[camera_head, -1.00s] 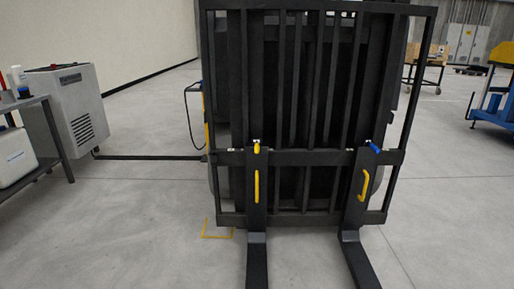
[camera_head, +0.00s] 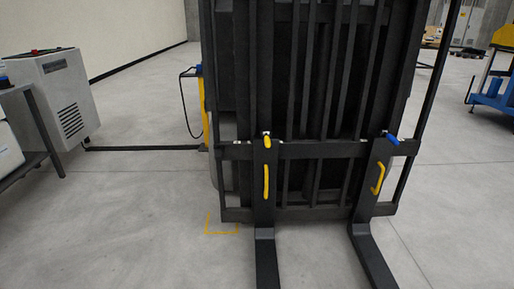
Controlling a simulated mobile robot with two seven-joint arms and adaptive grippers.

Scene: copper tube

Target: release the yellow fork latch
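The yellow fork latch (camera_head: 267,142) sits at the top of the left fork (camera_head: 265,185), on the lower crossbar of a black forklift carriage (camera_head: 320,150). A yellow handle (camera_head: 266,181) is fixed on the same fork below the latch. The right fork (camera_head: 369,185) has a blue latch (camera_head: 391,139) at its top and its own yellow handle (camera_head: 378,178). Both forks reach down and forward along the floor. Neither of my grippers shows in the head view.
A grey machine cabinet (camera_head: 64,95) and a table (camera_head: 40,125) stand at the left. A yellow post (camera_head: 202,105) is beside the carriage. A blue cart (camera_head: 497,95) stands at the far right.

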